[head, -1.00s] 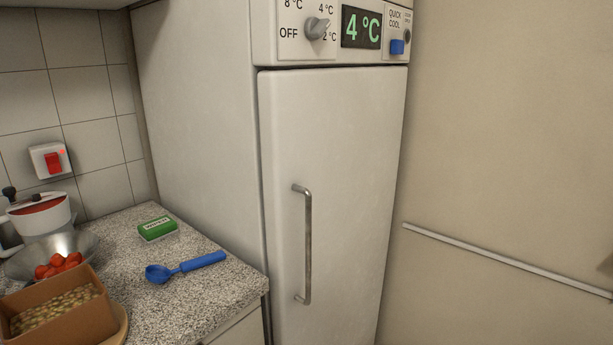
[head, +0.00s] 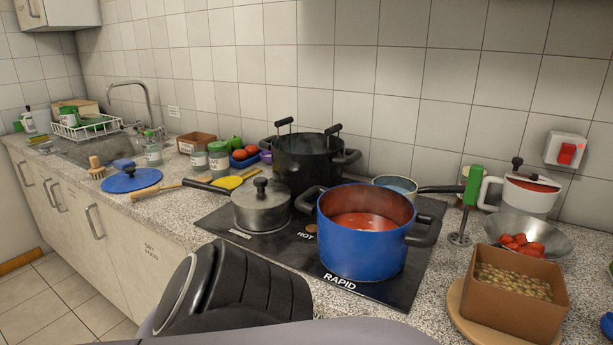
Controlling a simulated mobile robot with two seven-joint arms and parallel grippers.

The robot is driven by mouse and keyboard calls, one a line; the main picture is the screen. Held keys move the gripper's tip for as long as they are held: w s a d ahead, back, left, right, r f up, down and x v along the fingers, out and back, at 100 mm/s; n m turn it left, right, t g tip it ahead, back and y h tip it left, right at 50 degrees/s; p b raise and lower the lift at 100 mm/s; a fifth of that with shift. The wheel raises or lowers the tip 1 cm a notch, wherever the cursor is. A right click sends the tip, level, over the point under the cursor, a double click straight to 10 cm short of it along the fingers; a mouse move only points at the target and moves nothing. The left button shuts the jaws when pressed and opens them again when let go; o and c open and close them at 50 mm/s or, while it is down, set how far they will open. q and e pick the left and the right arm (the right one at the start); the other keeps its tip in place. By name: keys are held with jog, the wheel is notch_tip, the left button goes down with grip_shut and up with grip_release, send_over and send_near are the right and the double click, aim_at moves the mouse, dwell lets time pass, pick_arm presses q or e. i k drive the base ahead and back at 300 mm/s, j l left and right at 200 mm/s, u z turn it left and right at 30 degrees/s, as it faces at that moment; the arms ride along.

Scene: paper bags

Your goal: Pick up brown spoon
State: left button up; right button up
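A brown wooden handle (head: 157,191) lies on the counter to the right of a blue lid, close to the end of a saucepan's dark handle. It looks like a spoon, but its bowl cannot be made out. Neither of my gripper tips shows. A black ribbed part, which seems to be my own arm, fills the bottom centre in front of the hob.
A blue pot (head: 365,232) of red sauce, a lidded saucepan (head: 262,206) and a black pot (head: 306,160) stand on the hob. A blue lid (head: 131,180) lies left, a yellow spatula (head: 228,183) behind. A bean box (head: 515,306) stands right.

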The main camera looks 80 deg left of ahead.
aim_at(143, 193)
jog(key=u, duration=3.4)
